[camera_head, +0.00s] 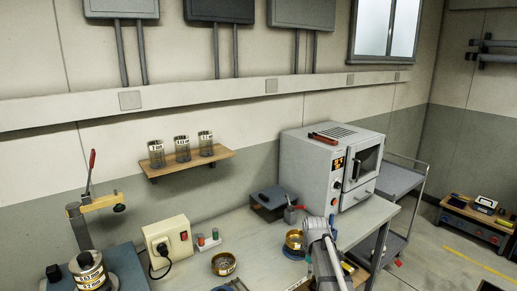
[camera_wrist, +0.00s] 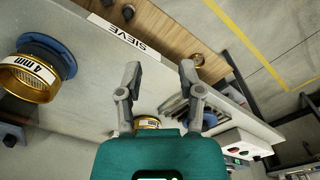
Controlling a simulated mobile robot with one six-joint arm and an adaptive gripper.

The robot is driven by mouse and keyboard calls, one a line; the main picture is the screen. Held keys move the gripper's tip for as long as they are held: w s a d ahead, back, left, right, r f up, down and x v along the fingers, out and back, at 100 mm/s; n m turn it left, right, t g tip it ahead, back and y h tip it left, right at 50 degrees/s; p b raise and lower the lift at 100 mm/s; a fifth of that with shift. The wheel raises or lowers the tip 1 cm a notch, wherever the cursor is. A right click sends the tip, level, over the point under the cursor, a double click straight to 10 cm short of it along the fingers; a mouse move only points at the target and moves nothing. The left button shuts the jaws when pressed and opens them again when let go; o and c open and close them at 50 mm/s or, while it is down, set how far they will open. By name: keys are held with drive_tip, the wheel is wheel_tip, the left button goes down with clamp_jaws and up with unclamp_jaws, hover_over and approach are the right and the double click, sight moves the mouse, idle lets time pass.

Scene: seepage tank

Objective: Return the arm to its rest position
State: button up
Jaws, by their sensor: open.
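My gripper (camera_wrist: 160,70) is open in the wrist view, with two grey fingers spread apart and nothing between them. Its teal body fills the lower middle of that view. In the head view my grey arm (camera_head: 322,250) stands at the bottom, right of centre, over the front of the bench. The gripper's fingers cannot be made out there.
The wrist view shows a brass sieve marked 4 mm (camera_wrist: 32,80) and a SIEVE label (camera_wrist: 118,36). A shelf (camera_head: 190,165) holds three jars.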

drive_tip(key=s+f+m+b, duration=0.3)
drive_tip(key=s+m, duration=0.4)
drive_tip(key=s, duration=0.1)
drive_tip(key=s+a+f+m+b, duration=0.1)
drive_tip(key=s+f+m+b, duration=0.2)
drive_tip(key=s+m, duration=0.5)
drive_tip(key=shift+s+f+b, duration=0.35)
drive_tip(key=shift+s+f, duration=0.3)
drive_tip(key=shift+s, duration=0.15)
